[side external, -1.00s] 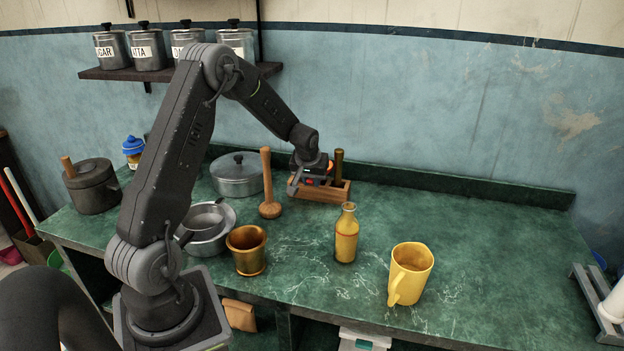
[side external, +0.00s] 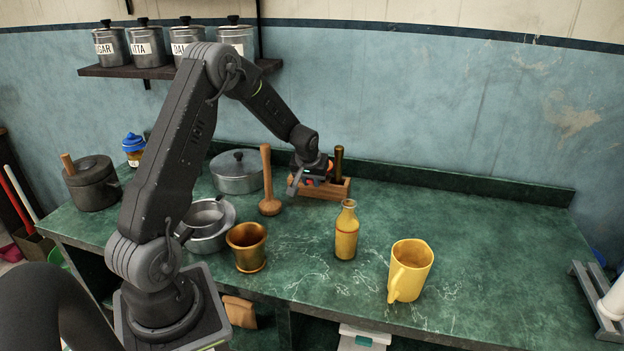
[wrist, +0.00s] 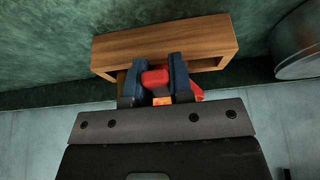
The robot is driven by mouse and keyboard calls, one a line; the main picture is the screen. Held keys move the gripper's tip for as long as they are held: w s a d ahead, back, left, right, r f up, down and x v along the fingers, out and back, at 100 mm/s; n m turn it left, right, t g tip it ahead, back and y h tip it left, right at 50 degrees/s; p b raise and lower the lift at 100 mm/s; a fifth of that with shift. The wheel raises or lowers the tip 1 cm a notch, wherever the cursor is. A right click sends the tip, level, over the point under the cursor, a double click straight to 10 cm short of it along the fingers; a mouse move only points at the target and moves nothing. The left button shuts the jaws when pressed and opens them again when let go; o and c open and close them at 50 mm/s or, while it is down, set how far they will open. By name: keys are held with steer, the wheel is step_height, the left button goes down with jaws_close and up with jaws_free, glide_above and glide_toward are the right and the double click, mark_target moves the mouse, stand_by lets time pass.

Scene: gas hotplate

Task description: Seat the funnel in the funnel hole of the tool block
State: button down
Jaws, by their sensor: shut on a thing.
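The tool block (side external: 334,191) is a low wooden block at the back of the counter, with a dark upright handle (side external: 339,160) at its right part. In the wrist view the tool block (wrist: 165,43) lies just beyond my fingertips. My gripper (side external: 306,177) is at the block's left part; in the wrist view my gripper (wrist: 153,77) is shut on a red piece, which I take to be the funnel (wrist: 155,79). Red and orange also show beside the jaws in the side view. The funnel's lower part and the hole are hidden, so I cannot tell whether it is in the hole.
A wooden masher (side external: 267,185) and a lidded pot (side external: 237,174) stand left of the block. A bottle (side external: 346,233), a yellow mug (side external: 410,272) and a brass mortar (side external: 247,249) stand in front. The counter to the right is clear.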

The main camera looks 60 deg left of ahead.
steer(key=c, duration=0.9)
jaws_free()
steer(key=shift+c, duration=0.2)
steer(key=v, duration=1.4)
steer(key=s+d+r+m+t+h, duration=0.1)
steer(key=s+d+r+m, duration=0.2)
steer(key=d, duration=0.4)
steer(key=s+d+r+m, duration=0.1)
steer(key=s+d+r, duration=0.25)
steer(key=d, duration=0.35)
steer(key=s+d+r+m+t+h, duration=0.1)
steer(key=s+d+m, duration=0.4)
steer(key=s+d, duration=0.7)
steer(key=shift+s+d+r+h, duration=0.3)
steer(key=shift+s+h, duration=0.4)
steer(key=shift+s, duration=0.1)
